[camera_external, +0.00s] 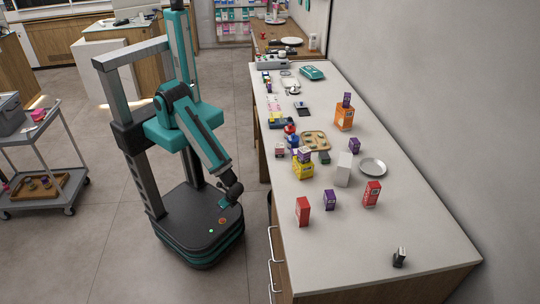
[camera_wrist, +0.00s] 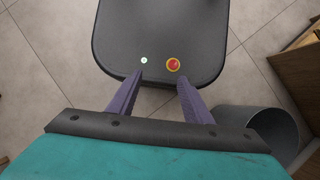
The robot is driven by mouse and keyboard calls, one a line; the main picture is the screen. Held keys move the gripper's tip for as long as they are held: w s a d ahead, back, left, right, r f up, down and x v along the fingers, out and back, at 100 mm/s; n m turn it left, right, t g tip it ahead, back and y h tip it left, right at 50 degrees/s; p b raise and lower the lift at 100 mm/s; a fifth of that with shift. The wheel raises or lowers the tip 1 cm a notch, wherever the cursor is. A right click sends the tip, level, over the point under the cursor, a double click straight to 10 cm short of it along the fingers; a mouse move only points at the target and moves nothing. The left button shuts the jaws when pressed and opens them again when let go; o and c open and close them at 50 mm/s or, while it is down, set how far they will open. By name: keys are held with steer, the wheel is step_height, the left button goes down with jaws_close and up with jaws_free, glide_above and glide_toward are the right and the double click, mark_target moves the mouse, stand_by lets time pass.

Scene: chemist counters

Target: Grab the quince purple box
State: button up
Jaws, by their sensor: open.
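Several small purple boxes stand on the long white counter (camera_external: 400,215) in the external view. One purple box (camera_external: 329,200) is near the front, between two red boxes. Another purple box (camera_external: 354,146) stands farther back near the wall. A third purple box (camera_external: 347,99) sits on top of an orange box, and some purple shows by the yellow box. The labels are too small to read, so I cannot tell which is quince. My gripper (camera_external: 226,203) hangs low over my base, left of the counter and apart from every box. In the wrist view my gripper (camera_wrist: 160,78) is open and empty.
Red boxes (camera_external: 303,211) (camera_external: 372,194), a white box (camera_external: 344,169), a yellow box (camera_external: 302,169) and a plate (camera_external: 373,167) crowd the counter's middle. A small dark item (camera_external: 400,257) is at the near end. A grey cart (camera_external: 48,160) stands left.

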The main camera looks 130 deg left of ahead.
stand_by(0.3)
steer(key=o, duration=0.4)
steer(key=shift+o, duration=0.2)
steer(key=shift+w, duration=0.15)
